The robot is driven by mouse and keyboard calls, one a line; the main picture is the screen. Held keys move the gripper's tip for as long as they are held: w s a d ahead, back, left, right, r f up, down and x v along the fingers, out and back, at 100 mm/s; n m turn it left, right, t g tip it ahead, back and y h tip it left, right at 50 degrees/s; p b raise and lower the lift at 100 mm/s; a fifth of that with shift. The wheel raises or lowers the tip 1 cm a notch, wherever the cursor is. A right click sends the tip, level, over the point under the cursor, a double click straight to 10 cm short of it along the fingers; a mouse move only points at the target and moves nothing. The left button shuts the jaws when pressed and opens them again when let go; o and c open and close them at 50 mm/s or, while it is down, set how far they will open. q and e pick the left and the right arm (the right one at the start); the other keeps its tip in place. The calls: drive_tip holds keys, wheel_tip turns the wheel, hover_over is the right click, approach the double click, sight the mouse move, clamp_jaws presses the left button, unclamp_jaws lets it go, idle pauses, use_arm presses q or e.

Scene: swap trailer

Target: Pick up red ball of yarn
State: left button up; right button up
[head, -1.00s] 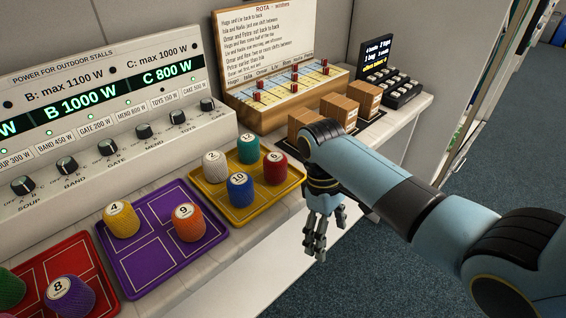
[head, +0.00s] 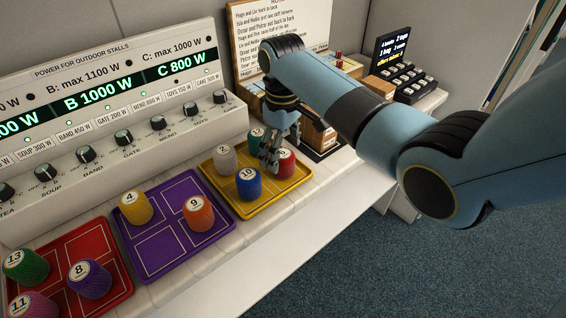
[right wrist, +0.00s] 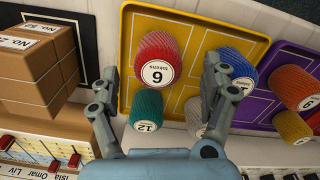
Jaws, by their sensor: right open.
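The red ball of yarn (head: 285,164) stands upright at the right side of the yellow tray (head: 276,196). My right gripper (head: 270,160) is above the tray, pointing down, with its fingers close to the red yarn and partly in front of it. In the right wrist view the red yarn (right wrist: 159,54) has a white number label and lies between and beyond the open fingers (right wrist: 160,78). The gripper is empty; touching cannot be told. My left gripper is in neither view.
White, blue (head: 248,184) and teal (right wrist: 146,108) yarns share the yellow tray, close to the red one. The purple tray (head: 150,265) and red tray (head: 112,298) hold more yarns. Cardboard boxes (right wrist: 37,62) stand beside the yellow tray. A control panel (head: 120,100) rises behind.

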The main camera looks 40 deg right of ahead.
sight(283, 153)
wheel_tip(283, 153, down, 4)
drive_tip(key=shift+d, duration=0.1)
drive_tip(key=c, duration=1.2)
drive_tip(key=shift+r, duration=0.1)
drive_tip(key=shift+c, duration=0.2)
